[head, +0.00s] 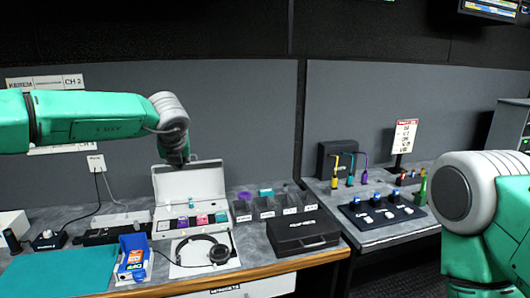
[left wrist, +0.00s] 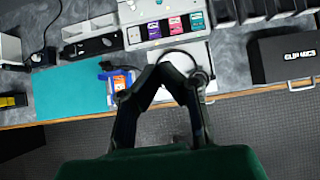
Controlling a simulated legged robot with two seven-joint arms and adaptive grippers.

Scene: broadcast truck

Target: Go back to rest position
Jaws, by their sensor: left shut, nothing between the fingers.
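My left gripper (head: 176,158) hangs at the end of my green arm, above the desk and in front of the open white case (head: 190,182). It is shut and empty. In the left wrist view, my left gripper (left wrist: 165,72) shows dark fingers over the front of the desk, with the headphones partly hidden behind them. My right arm shows only as a green link and a grey joint at the right edge of the head view. Its gripper is out of the picture.
The desk holds a teal mat (head: 55,272), a blue box of cards (head: 134,258), headphones (head: 202,250), a black case (head: 303,233) and open bins (head: 268,207). A control panel (head: 380,214) sits at right. Grey wall panels stand behind.

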